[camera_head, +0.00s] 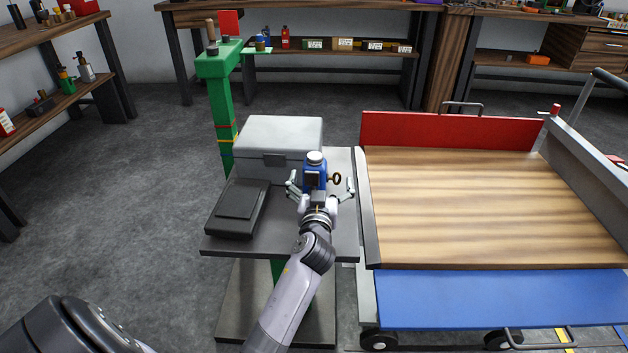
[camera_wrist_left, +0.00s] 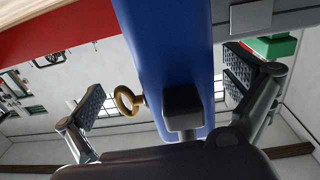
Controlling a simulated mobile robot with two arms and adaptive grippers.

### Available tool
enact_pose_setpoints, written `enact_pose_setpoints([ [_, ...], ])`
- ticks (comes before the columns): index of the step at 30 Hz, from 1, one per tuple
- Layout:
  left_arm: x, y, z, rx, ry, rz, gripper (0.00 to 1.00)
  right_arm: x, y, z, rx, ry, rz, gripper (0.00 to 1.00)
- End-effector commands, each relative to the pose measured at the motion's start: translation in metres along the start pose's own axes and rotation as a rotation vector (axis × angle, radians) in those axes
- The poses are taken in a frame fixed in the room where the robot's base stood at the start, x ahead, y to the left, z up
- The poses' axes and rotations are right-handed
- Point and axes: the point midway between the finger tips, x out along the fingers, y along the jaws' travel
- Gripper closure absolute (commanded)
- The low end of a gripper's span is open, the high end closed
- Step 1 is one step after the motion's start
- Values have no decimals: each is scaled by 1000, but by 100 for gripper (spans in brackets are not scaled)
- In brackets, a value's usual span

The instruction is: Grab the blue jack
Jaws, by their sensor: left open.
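The blue jack (camera_head: 314,176) stands on a small dark table (camera_head: 343,225), with a round grey top and a brass ring on its right side. My left gripper (camera_head: 320,183) is open, its fingers on either side of the jack. In the left wrist view the blue jack (camera_wrist_left: 170,60) rises between the spread fingers of my left gripper (camera_wrist_left: 165,88), and gaps show on both sides. The brass ring and a dark block on the jack face the wrist camera. The jack's base is partly hidden by the gripper. My right gripper is not in view.
A grey case (camera_head: 280,132) stands right behind the jack. A flat black box (camera_head: 237,207) lies to its left. A wood-topped cart (camera_head: 480,200) with a red back panel stands close on the right. A green post (camera_head: 215,70) rises behind the table.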

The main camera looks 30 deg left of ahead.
Motion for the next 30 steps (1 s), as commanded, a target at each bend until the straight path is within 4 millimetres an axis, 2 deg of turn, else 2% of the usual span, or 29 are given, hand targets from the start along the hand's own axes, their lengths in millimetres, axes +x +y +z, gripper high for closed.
enact_pose_setpoints([
  [7,-1,1,0,0,0,-1,0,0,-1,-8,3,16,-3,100],
  [30,-1,0,0,1,1,0,51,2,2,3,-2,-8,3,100],
])
